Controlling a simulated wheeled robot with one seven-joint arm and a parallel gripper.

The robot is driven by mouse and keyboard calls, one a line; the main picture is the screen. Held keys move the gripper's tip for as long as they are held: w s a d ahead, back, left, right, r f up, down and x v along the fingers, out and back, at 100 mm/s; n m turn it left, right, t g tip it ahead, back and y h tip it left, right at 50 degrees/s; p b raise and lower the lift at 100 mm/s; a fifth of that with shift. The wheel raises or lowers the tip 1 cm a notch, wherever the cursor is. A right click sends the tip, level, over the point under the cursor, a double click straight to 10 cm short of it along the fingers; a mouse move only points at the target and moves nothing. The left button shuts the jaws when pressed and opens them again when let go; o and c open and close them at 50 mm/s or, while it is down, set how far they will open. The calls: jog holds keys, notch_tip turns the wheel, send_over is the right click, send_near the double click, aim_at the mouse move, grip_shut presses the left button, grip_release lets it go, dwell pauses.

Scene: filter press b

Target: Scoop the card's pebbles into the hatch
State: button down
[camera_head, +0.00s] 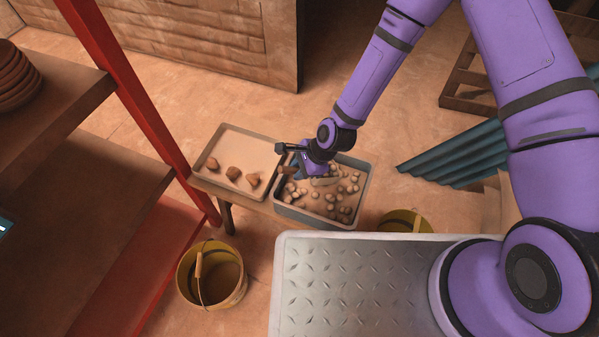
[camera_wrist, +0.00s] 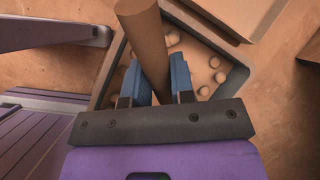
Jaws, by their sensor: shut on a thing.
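My gripper (camera_head: 302,172) is over the left part of a grey-rimmed tray (camera_head: 361,184) that holds many small round pale pebbles (camera_head: 345,208). In the wrist view my gripper (camera_wrist: 157,84) has its blue fingers shut on a brown round handle (camera_wrist: 144,36), which points away over the tray. A greyish edge beside the gripper among the pebbles may be the handle's tool end, but I cannot tell its shape. Left of this tray, a pale shallow tray (camera_head: 240,150) holds several brown angular chunks (camera_head: 234,173). I cannot make out a card or a hatch.
Both trays stand on a low wooden bench (camera_head: 228,192). A yellow bucket (camera_head: 185,278) stands below on the floor; another (camera_head: 405,219) is partly hidden at right. A red-posted shelf (camera_head: 135,85) is at left, teal corrugated sheets (camera_head: 455,158) at right. Floor behind the trays is clear.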

jog(key=shift+r, duration=1.7)
